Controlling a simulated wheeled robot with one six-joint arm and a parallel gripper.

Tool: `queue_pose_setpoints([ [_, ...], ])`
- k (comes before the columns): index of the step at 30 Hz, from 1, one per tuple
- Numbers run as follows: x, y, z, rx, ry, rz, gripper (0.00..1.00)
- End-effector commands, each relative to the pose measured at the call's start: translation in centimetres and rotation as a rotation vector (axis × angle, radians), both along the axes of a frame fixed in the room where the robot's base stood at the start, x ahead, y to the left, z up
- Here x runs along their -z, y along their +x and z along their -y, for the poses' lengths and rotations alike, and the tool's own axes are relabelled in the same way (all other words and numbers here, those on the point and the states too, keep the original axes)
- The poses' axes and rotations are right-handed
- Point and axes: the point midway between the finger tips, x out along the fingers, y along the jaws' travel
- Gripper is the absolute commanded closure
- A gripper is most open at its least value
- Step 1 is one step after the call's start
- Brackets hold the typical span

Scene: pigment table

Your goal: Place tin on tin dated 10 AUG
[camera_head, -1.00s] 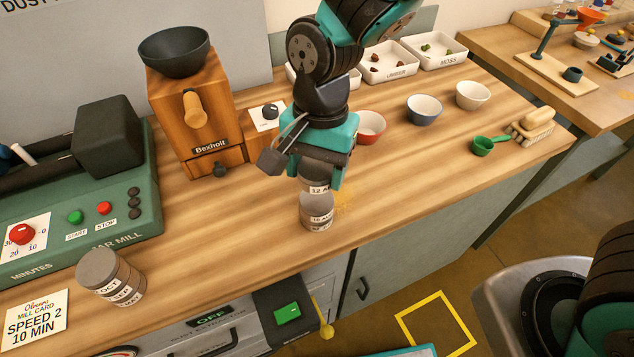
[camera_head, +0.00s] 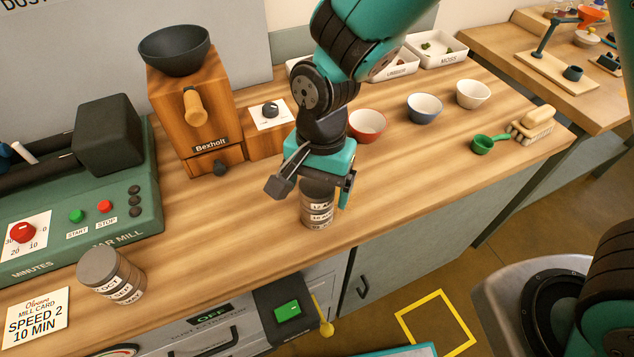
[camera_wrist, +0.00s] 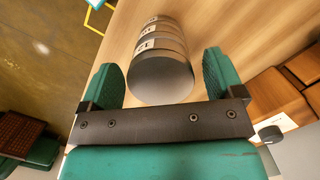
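A stack of grey tins (camera_head: 318,205) stands upright near the table's front edge. The top tin's label begins "12 A"; the tin marked "10 AUG" (camera_head: 321,217) is directly under it, and another tin is below that. The top tin appears to rest on the 10 AUG tin with no visible gap. My gripper (camera_head: 322,190) is over the stack, fingers on both sides of its top. In the wrist view the top tin's lid (camera_wrist: 160,80) lies between my gripper's fingers (camera_wrist: 162,82), with gaps on both sides. The lowest label is hard to read.
Another tin stack (camera_head: 110,273) stands at left, by the mill card (camera_head: 36,318) and green jar mill (camera_head: 95,225). The wooden Bexholt grinder (camera_head: 195,110) is behind left of my gripper. A red bowl (camera_head: 367,125) is behind right. The counter right of the stack is clear.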

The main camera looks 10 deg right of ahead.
Motion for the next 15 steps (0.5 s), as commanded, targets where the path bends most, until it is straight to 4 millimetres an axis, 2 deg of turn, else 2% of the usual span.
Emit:
queue_pose_setpoints([
  [8,-0.7,0.1,0.0,0.0,0.002,0.002,0.13],
  [11,-2.2,0.4,0.1,0.001,0.003,0.004,0.13],
  [15,-5.3,0.8,0.3,0.001,0.004,0.007,0.13],
])
